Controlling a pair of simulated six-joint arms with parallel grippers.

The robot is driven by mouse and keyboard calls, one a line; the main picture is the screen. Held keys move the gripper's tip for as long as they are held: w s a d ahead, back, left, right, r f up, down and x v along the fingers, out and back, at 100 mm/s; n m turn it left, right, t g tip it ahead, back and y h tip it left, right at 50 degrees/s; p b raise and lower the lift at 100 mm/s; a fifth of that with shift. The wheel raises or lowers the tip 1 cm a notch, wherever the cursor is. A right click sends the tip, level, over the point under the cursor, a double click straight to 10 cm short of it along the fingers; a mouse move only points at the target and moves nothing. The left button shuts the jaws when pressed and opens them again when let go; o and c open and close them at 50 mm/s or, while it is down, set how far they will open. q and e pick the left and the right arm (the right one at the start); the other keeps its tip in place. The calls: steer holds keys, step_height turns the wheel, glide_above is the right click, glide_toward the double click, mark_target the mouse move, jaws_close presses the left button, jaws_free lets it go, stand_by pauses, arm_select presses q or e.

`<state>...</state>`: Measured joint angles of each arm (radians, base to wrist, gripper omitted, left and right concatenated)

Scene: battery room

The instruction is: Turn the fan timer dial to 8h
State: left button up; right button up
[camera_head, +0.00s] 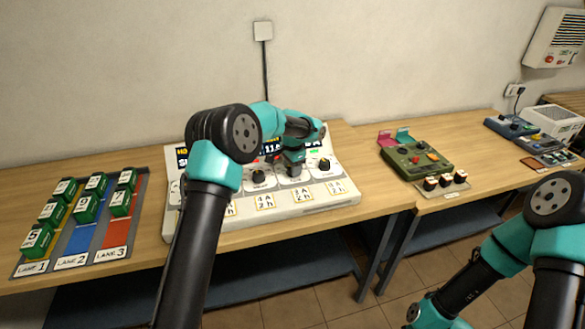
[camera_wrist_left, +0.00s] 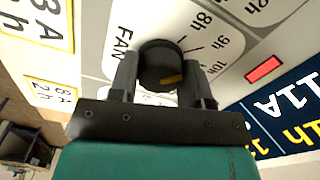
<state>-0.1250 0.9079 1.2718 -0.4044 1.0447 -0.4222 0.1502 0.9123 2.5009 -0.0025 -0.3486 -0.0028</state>
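In the head view my left gripper (camera_head: 293,168) comes down onto the console (camera_head: 300,212) and hides the dial. My right gripper is out of view.
Other black dials (camera_head: 258,176) (camera_head: 324,164) flank my left gripper. A tray with green numbered blocks (camera_head: 84,208) stands at the left. A green device (camera_head: 415,158) stands on the right-hand table (camera_head: 470,140). A gap separates the tables.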

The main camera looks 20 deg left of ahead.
arm_select(q)
steer(key=c, duration=0.4)
steer(key=shift+o, duration=0.2)
steer(key=shift+n, duration=3)
steer(key=o, duration=0.9)
step_height(320, 180, up, 18)
steer(key=shift+f, duration=0.25)
